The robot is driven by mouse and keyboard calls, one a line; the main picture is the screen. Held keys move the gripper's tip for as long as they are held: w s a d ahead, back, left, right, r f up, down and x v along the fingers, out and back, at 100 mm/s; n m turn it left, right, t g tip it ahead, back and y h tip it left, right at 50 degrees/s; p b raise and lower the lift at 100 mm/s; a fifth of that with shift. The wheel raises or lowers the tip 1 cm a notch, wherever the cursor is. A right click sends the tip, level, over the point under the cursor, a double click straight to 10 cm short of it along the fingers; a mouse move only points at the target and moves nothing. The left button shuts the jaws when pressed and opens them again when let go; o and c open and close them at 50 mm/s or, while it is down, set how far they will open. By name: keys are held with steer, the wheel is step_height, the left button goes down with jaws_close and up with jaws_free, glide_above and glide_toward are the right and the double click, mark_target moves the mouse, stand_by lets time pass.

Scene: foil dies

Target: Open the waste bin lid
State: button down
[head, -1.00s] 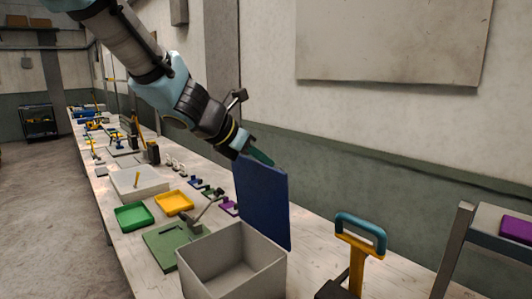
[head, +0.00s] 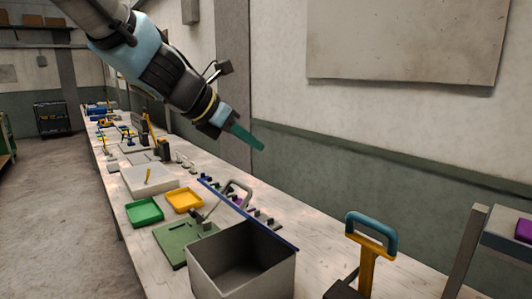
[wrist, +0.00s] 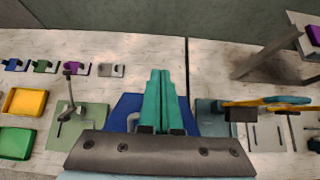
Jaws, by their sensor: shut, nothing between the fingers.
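The waste bin (head: 243,285) is a grey open-topped box on the bench. Its mouth is uncovered and its dark inside shows. The blue lid (head: 265,225) is tipped back behind the rim and shows nearly edge-on as a thin strip in the head view. A grey loop handle (head: 240,184) shows beyond it. My gripper (head: 261,146) has green fingers pressed together, empty, in the air above and behind the bin, apart from the lid in the head view. In the wrist view the fingers (wrist: 160,73) stand in front of the lid (wrist: 122,108), hiding its middle.
A green fixture (head: 180,238), a green tray (head: 144,212) and a yellow tray (head: 184,200) lie left of the bin. A yellow post with a blue handle (head: 371,235) stands to the right. The wall is behind the bench.

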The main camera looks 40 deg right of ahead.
steer(key=shift+v, duration=1.45)
